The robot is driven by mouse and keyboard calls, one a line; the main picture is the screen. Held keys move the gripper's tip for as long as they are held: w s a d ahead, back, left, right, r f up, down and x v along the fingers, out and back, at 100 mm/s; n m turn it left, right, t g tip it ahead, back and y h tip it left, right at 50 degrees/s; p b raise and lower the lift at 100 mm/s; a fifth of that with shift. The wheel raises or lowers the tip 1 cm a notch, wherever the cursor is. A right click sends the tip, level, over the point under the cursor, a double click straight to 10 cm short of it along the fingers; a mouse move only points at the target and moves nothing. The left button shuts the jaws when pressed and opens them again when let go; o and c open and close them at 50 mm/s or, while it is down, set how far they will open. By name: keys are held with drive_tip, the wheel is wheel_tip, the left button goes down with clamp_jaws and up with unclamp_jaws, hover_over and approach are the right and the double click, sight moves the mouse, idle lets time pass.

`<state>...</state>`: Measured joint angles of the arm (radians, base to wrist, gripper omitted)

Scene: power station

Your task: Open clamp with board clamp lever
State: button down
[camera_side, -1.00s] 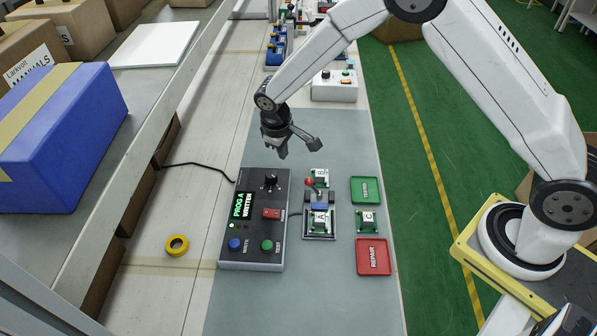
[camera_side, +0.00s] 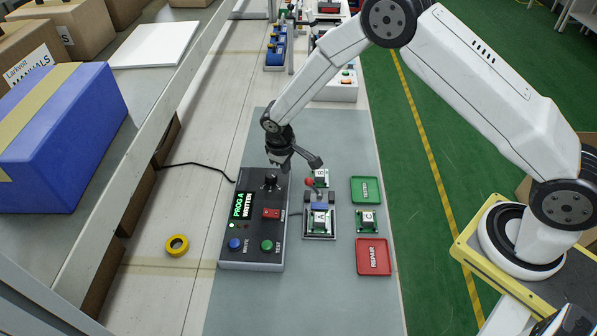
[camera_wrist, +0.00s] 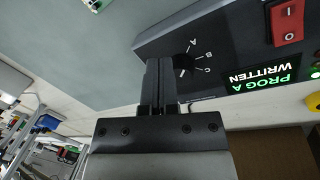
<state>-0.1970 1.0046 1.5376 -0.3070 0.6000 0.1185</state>
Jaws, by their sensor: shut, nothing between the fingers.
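The board clamp (camera_side: 306,228) stands right of the dark programmer box, with a green board (camera_side: 321,221) lying in it. The clamp lever's red knob (camera_side: 309,182) shows at the clamp's far end, close to another green board (camera_side: 320,173). My gripper (camera_side: 286,168) is shut and empty, over the far end of the programmer box, left of the red knob. In the wrist view my closed fingers (camera_wrist: 161,65) show beside the box's A-B-C dial. The clamp and lever are not in the wrist view. I cannot tell the lever's exact angle.
The programmer box (camera_side: 253,256) reads PROG A WRITTEN. A third board (camera_side: 367,215) lies between the green TESTED tray (camera_side: 366,190) and the red REPAIR tray (camera_side: 374,257). Yellow tape (camera_side: 177,245) lies at left. The mat's near part is clear.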

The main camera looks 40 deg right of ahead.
sight(289, 180)
drive_tip(key=f, duration=0.3)
drive_tip(key=shift+d+f, duration=0.3)
drive_tip(key=shift+d, duration=0.05)
drive_tip(key=shift+s+d+r, duration=0.15)
drive_tip(key=shift+s+r, duration=0.1)
drive_tip(key=shift+s, duration=0.35)
drive_tip(key=shift+s+d+r, duration=0.15)
drive_tip(key=shift+s+r, duration=0.1)
drive_tip(key=shift+s, duration=0.3)
drive_tip(key=shift+s+d+r, duration=0.15)
drive_tip(key=shift+s+r, duration=0.1)
drive_tip(key=shift+s, duration=0.35)
drive_tip(key=shift+s+d+r, duration=0.45)
drive_tip(key=shift+d, duration=0.05)
drive_tip(key=shift+s+d+r, duration=0.1)
drive_tip(key=shift+s+d, duration=0.1)
drive_tip(key=shift+s, duration=0.05)
drive_tip(key=shift+s+d+r+t+y, duration=0.25)
drive_tip(key=shift+s+d+t+y, duration=0.25)
drive_tip(key=shift+y, duration=0.2)
drive_tip(key=shift+s+d+r, duration=0.15)
drive_tip(key=shift+s+d, duration=0.45)
drive_tip(key=shift+r, duration=0.1)
